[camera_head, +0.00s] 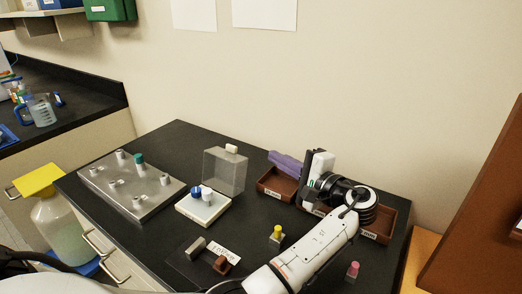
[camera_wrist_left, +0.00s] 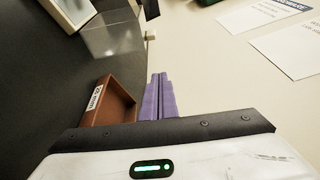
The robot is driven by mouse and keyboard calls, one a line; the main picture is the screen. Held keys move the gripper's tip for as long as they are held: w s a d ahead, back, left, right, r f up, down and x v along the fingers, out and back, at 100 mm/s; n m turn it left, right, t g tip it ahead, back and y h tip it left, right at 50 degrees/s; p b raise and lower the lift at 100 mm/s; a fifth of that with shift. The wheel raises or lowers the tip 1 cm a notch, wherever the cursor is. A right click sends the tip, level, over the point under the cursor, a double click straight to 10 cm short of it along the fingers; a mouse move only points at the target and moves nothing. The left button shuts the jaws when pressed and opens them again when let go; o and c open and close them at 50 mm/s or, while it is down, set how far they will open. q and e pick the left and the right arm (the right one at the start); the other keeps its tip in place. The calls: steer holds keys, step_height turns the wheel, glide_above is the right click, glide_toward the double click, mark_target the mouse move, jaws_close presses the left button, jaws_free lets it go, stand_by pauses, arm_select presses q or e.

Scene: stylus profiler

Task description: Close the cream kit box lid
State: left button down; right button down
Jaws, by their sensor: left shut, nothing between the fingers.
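The cream kit box (camera_head: 200,210) sits on the black bench with blue and white-capped items in it. Its clear lid (camera_head: 224,172) stands upright at the back edge, with a cream tab (camera_head: 231,148) on top. In the left wrist view the lid (camera_wrist_left: 112,40) and tab (camera_wrist_left: 150,36) show near the top. My left gripper (camera_head: 308,168) is to the right of the lid, over the brown trays, apart from it. My right gripper is not in view.
A grey metal plate with posts (camera_head: 130,188) is at left. A yellow-capped vial (camera_head: 277,234), pink-topped item (camera_head: 352,270) and small blocks (camera_head: 222,266) stand in front.

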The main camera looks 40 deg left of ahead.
arm_select(q)
steer(key=s+a+p, duration=0.1)
steer(key=s+a, duration=0.1)
steer(key=a, duration=0.7)
steer(key=shift+d, duration=0.1)
stand_by(0.3)
